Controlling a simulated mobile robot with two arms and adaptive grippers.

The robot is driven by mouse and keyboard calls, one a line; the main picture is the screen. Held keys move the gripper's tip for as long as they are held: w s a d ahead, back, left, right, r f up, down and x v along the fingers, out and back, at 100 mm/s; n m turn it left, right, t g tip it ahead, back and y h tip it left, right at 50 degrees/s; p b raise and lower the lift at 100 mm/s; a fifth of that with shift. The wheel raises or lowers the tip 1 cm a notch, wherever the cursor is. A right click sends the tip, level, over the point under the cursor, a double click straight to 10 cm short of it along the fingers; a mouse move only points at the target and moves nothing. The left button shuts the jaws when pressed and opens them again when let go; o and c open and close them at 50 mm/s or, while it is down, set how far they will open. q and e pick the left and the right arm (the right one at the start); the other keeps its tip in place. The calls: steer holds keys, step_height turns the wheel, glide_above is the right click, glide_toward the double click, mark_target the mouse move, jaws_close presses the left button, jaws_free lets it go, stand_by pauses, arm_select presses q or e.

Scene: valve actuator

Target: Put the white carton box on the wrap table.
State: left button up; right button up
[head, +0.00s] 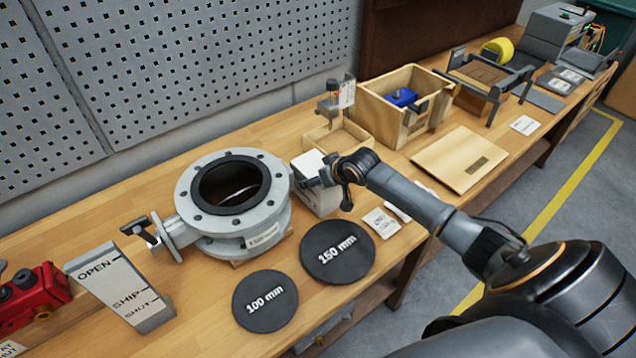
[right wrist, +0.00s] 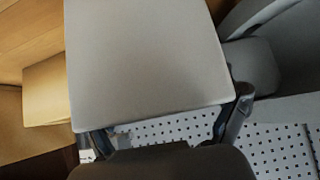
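The white carton box (head: 318,188) is at the middle of the workbench, just right of the grey flanged valve. My right gripper (head: 325,180) reaches it from the right, and its arm covers part of the box. In the right wrist view the pale box face (right wrist: 148,62) fills the middle. The right gripper's fingers (right wrist: 160,128) lie at both sides of its near edge and appear closed against it. Whether the box bears on the bench is hidden. My left gripper is not in view. No surface is clearly identifiable as the wrap table.
The valve (head: 232,200) stands close left of the box. Black discs marked 150 mm (head: 337,251) and 100 mm (head: 265,301) lie in front. A wooden crate (head: 390,112), a flat wooden panel (head: 461,160) and a yellow roll (head: 497,50) are farther right. A perforated wall (head: 180,60) runs behind.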

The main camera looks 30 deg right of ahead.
steer(key=c, duration=0.7)
steer(key=shift+c, duration=1.3)
steer(key=shift+r, duration=0.1)
